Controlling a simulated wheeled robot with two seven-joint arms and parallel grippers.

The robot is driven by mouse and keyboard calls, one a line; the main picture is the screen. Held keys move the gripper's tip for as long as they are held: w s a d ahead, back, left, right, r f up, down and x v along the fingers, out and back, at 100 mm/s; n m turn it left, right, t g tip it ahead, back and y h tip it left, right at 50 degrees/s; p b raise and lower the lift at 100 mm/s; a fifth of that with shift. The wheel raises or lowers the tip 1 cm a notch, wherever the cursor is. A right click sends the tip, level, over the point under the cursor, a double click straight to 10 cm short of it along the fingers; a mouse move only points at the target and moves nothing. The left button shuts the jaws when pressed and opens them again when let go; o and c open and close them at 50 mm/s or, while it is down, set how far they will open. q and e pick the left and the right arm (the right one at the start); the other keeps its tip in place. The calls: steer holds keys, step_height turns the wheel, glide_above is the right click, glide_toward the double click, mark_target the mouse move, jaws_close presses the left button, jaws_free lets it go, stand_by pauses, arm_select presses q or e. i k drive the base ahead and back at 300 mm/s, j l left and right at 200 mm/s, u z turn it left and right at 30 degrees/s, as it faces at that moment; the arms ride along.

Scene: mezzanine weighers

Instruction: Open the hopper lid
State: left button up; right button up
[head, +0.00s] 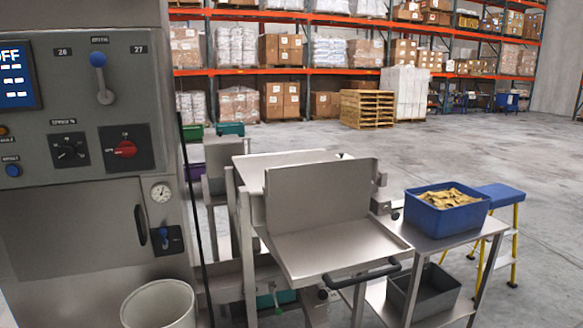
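A stainless-steel stand (243,225) is in the middle of the head view. A shallow metal tray-like panel (340,245) slopes toward me on it, with a dark bar handle (362,274) along its front edge. An upright metal plate (322,195) rises behind this panel, and a flat metal top (285,162) shows behind the plate. I cannot tell for sure which of these parts is the hopper lid, or whether it is open or shut. Neither of my grippers is in view.
A grey control cabinet (85,215) fills the left side, with a white bin (158,305) at its foot. A steel side table (430,240) holds a blue crate (446,212) of yellowish pieces. A blue-topped step stool (501,194) stands right. Open floor lies beyond.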

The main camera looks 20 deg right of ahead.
mark_target(250, 169)
steer(key=i+l, duration=0.2)
steer(key=l, duration=0.15)
steer(key=i+l, duration=0.2)
steer(key=l, duration=0.15)
steer(key=i+l, duration=0.15)
steer(key=l, duration=0.2)
steer(key=i+l, duration=0.2)
steer(key=l, duration=0.15)
